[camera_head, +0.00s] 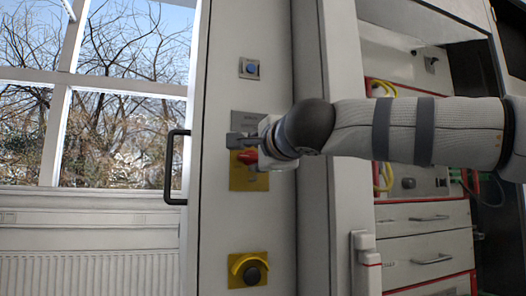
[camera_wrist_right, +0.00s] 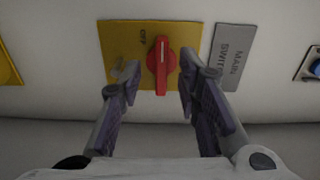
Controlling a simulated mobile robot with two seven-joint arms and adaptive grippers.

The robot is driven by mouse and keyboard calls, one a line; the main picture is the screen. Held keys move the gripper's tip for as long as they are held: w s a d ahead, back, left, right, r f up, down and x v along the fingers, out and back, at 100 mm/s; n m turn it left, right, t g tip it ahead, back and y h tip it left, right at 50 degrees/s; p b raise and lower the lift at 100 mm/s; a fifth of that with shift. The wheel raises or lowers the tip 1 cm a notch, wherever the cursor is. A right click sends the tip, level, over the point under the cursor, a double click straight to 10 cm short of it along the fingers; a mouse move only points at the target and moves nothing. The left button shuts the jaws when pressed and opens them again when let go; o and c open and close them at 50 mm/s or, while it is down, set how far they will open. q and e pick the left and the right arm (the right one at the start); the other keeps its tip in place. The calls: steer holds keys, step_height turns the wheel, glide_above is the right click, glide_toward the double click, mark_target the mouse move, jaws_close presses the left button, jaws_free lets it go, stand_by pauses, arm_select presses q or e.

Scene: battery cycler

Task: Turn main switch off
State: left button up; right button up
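The main switch is a red rotary handle (camera_wrist_right: 161,66) on a yellow plate (camera_wrist_right: 112,40). In the wrist view the handle stands lengthwise up and down, its white line toward the upper end. The word OFF is printed left of that end. A grey MAIN SWITCH label (camera_wrist_right: 233,55) sits right of the plate. My right gripper (camera_wrist_right: 158,84) is open, one finger on each side of the handle, with visible gaps. In the head view my right gripper (camera_head: 240,146) partly covers the red handle (camera_head: 248,157) and yellow plate (camera_head: 236,182). My left gripper is not in view.
On the same cabinet panel are a blue button (camera_head: 250,69) above and a dark knob on a yellow plate (camera_head: 249,270) below. A black door handle (camera_head: 170,167) sticks out at left. My right arm crosses in front of drawers (camera_head: 425,217) and yellow cables (camera_head: 383,178).

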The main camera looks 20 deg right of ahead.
steer(key=s, duration=0.9)
steer(key=shift+d, duration=0.2)
steer(key=shift+r, duration=0.1)
